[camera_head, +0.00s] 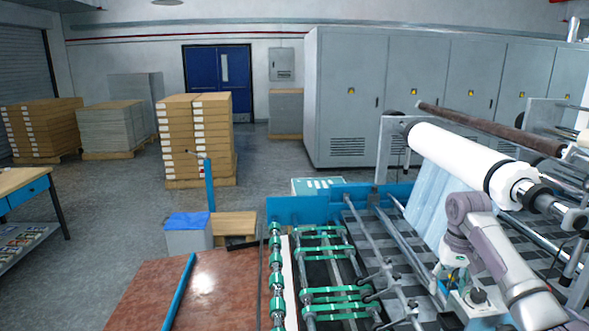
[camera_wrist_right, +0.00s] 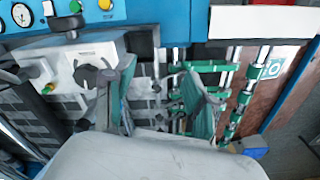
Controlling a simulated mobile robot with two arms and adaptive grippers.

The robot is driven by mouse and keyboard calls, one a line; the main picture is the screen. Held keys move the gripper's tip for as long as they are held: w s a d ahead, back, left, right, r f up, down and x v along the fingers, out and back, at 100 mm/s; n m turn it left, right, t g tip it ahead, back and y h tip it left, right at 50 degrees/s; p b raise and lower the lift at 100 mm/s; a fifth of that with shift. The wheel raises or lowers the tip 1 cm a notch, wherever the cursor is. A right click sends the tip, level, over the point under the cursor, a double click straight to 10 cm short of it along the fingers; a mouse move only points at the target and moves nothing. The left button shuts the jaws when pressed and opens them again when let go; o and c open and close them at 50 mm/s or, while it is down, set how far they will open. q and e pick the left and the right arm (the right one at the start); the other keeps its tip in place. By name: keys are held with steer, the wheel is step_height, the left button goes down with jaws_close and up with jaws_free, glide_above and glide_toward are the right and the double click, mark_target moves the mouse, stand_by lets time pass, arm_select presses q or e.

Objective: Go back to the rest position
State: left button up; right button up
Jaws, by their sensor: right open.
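My right arm comes in from the lower right in the head view and bends down over the laminating machine (camera_head: 345,232). My right gripper (camera_head: 441,284) is low over the machine's bars, beside a pale control box with a black knob (camera_head: 478,296). In the right wrist view, the gripper (camera_wrist_right: 158,105) is open, its fingers apart with nothing seen between them. The control box (camera_wrist_right: 85,65) also shows there, close by the left finger. I cannot tell whether they touch. My left gripper is not in view.
A white roll (camera_head: 455,155) and a brown roller (camera_head: 490,128) lie across the machine above my right arm. Green-ringed rollers (camera_head: 325,265) stand left of the gripper. A reddish-brown table surface (camera_head: 150,290) is bare at lower left. Stacked cartons (camera_head: 195,140) and grey cabinets (camera_head: 350,90) stand behind.

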steer(key=s+a+f+n+t, duration=0.1)
steer(key=s+a+f+n, duration=0.2)
steer(key=s+a+f, duration=0.65)
steer(key=s+a+f+n, duration=0.2)
steer(key=s+a+f, duration=0.45)
steer(key=f, duration=0.55)
steer(key=s+r+t, duration=0.1)
steer(key=s+r, duration=0.1)
steer(key=s, duration=0.9)
steer(key=s+r+t, duration=0.2)
steer(key=s, duration=0.9)
step_height(320, 180, down, 34)
steer(key=s+f+g+b, duration=0.1)
steer(key=s+g+b, duration=0.1)
steer(key=b, duration=0.6)
arm_select(q)
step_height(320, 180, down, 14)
steer(key=b, duration=0.5)
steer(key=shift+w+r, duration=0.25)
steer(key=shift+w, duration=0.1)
arm_select(e)
steer(key=s+d+f, duration=0.1)
steer(key=s+f, duration=0.7)
steer(key=f, duration=0.2)
steer(key=s+d+f+g, duration=0.1)
steer(key=s+d+f, duration=0.1)
steer(key=s+f, duration=0.6)
step_height(320, 180, down, 3)
steer(key=shift+r, duration=0.15)
